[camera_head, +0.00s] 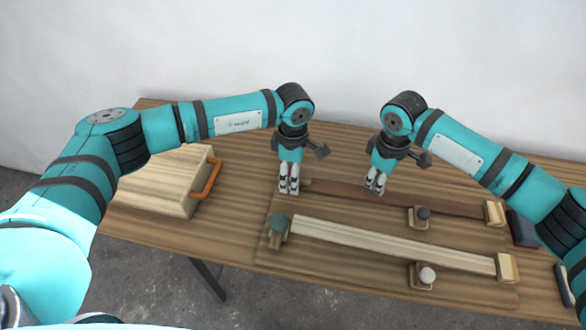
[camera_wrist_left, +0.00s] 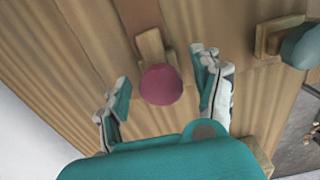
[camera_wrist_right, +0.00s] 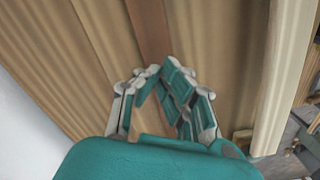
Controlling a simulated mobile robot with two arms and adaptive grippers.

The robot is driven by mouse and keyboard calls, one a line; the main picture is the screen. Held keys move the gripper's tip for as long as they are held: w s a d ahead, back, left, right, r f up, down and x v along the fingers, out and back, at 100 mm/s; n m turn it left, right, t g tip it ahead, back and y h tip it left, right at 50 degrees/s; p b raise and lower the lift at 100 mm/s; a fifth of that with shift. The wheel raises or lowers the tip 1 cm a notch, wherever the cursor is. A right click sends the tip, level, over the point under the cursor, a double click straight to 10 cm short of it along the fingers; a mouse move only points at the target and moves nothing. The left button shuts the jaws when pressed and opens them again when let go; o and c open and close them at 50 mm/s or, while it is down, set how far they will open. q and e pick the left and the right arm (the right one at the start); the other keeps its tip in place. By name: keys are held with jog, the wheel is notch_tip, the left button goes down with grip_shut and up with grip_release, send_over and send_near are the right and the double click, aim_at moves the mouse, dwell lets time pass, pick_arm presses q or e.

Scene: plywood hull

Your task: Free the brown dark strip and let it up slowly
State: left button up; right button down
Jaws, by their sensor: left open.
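The dark brown strip (camera_head: 345,194) runs along the board, its right end at a pale wooden block (camera_head: 494,212). It shows at the top of the left wrist view (camera_wrist_left: 138,15) and the right wrist view (camera_wrist_right: 150,35). At its left end a red knob (camera_wrist_left: 160,84) sits on a wooden piece (camera_wrist_left: 151,46). My left gripper (camera_head: 288,190) is open, with its fingers on either side of the knob, apart from it. My right gripper (camera_head: 375,188) is shut, fingertips over the strip; I cannot tell whether they touch it. In the head view the red knob is hidden.
A pale strip (camera_head: 390,244) lies nearer, with a teal knob (camera_head: 278,223) at its left end and a block (camera_head: 507,267) at its right. A wooden box (camera_head: 155,182) with an orange handle stands left.

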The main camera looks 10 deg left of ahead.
pick_arm(q)
jog(key=shift+c, duration=0.2)
jog(key=c, duration=1.2)
jog(key=shift+c, duration=0.2)
pick_arm(e)
jog(key=shift+f, duration=0.25)
jog(key=shift+f, duration=0.5)
pick_arm(q)
jog(key=shift+r, duration=0.1)
pick_arm(e)
jog(key=shift+f, duration=0.2)
